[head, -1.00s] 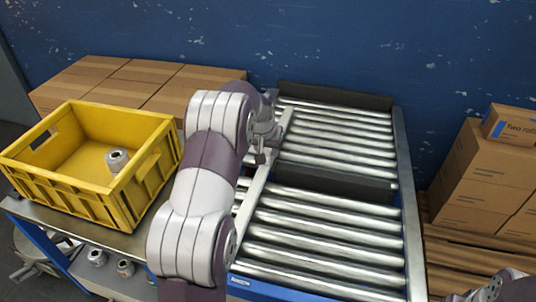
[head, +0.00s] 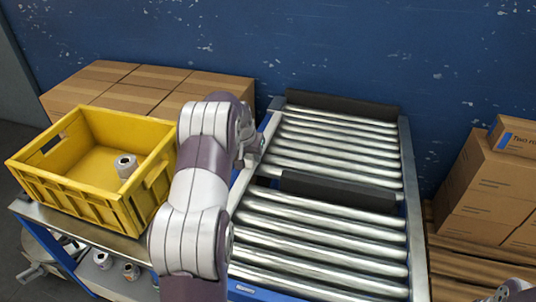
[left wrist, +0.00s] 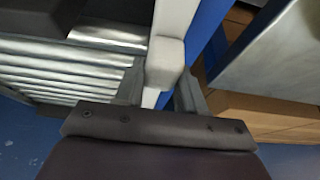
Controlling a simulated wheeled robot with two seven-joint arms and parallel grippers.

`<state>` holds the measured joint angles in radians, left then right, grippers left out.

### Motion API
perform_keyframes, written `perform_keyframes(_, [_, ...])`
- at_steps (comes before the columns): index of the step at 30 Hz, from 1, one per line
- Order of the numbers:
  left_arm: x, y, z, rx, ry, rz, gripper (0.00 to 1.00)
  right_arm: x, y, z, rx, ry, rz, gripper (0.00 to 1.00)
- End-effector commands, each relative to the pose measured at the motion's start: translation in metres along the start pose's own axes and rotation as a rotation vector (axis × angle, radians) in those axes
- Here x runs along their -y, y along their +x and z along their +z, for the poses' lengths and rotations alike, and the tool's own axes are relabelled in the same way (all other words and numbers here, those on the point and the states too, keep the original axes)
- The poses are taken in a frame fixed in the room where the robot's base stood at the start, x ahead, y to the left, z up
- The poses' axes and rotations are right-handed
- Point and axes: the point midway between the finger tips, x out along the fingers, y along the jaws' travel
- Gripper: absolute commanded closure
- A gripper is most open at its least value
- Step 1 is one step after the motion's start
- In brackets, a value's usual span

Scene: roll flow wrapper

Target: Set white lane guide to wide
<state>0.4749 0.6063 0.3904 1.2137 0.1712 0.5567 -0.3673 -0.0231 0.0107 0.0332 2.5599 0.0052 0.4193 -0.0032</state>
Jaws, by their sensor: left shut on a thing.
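The white lane guide (left wrist: 175,18) is a pale bar with a block-like part, seen in the left wrist view between the rollers and the blue side frame. In the head view a strip of it (head: 239,184) shows beside my arm, along the left side of the roller conveyor (head: 320,238); my arm hides much of it. My left gripper (head: 252,152) is shut on the guide, and its fingers (left wrist: 164,92) are either side of the block in the left wrist view. My right gripper is not in view; only a bit of that arm shows at the lower right corner.
A yellow crate (head: 75,200) holding a roll (head: 126,166) stands on a bench at the left. Brown boxes (head: 120,85) lie behind it, and more boxes (head: 487,185) are stacked at the right. A dark bar (head: 335,190) crosses the rollers.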

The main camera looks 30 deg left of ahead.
Motion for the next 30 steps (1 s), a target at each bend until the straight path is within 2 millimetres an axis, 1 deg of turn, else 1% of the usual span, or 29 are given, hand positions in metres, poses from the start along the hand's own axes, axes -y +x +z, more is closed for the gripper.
perform_keyframes(1, [0.009,-0.001,-0.001,-0.002,-0.004,-0.001,1.0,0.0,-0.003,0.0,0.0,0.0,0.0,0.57])
perform_keyframes(4, [0.02,-0.001,0.0,-0.002,-0.002,-0.001,1.0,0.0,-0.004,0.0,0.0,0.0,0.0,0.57])
perform_keyframes(7, [0.023,0.0,0.0,-0.003,-0.001,-0.001,1.0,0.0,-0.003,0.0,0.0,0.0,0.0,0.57])
perform_keyframes(14, [0.024,0.0,0.0,-0.004,0.0,-0.003,1.0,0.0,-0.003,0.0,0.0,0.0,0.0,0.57])
perform_keyframes(15, [0.024,0.0,0.0,-0.004,0.0,-0.003,0.55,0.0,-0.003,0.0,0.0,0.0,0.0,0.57])
perform_keyframes(30, [0.023,-0.002,0.0,-0.003,0.0,-0.001,0.55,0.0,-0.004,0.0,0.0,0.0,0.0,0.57])
